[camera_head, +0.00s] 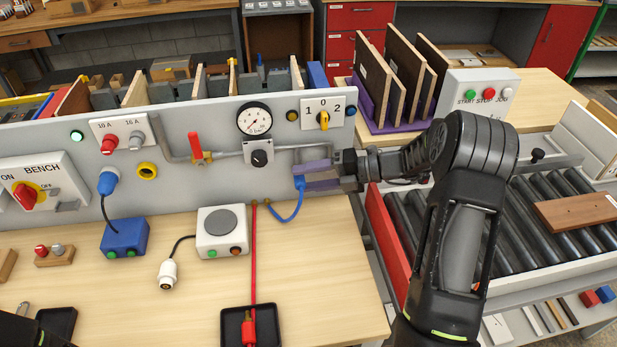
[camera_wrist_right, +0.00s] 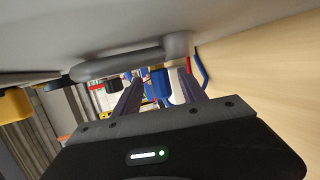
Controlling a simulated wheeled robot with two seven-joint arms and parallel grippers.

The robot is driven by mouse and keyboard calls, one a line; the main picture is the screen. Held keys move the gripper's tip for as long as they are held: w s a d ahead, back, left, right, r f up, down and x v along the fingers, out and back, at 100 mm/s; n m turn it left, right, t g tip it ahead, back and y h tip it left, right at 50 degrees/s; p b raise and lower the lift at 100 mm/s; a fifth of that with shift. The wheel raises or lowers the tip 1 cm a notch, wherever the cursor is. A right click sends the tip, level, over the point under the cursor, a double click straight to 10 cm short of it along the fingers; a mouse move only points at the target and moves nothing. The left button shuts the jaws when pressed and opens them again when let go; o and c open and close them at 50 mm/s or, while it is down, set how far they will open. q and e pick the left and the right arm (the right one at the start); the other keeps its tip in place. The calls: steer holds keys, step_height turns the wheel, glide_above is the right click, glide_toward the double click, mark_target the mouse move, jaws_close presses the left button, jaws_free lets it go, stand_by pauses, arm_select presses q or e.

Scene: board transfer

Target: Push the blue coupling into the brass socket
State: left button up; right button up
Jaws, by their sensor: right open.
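The blue coupling (camera_head: 299,183) on a blue hose (camera_head: 289,214) is at the grey panel's right part, at my right gripper's fingertips. My right gripper (camera_head: 299,178) is open, its two purple fingers pointing left along the panel. In the right wrist view the open fingers (camera_wrist_right: 160,92) show with blue parts between and beyond them; I cannot tell which is the coupling. No brass socket shows clearly at the coupling. A yellow, brass-like ring (camera_head: 147,171) is on the panel further left; I cannot tell whether it is the socket. My left gripper is out of view.
A grey pipe (camera_wrist_right: 120,62) runs along the panel close above the fingers. A red hose (camera_head: 254,260) leads to a black tray (camera_head: 233,337). A white box (camera_head: 222,238), white plug (camera_head: 168,274) and blue box (camera_head: 124,238) are on the bench, with bare wood between them.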

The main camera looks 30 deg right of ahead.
steer(key=b+v, duration=0.1)
steer(key=v, duration=0.7)
steer(key=shift+a+f, duration=0.1)
stand_by(0.9)
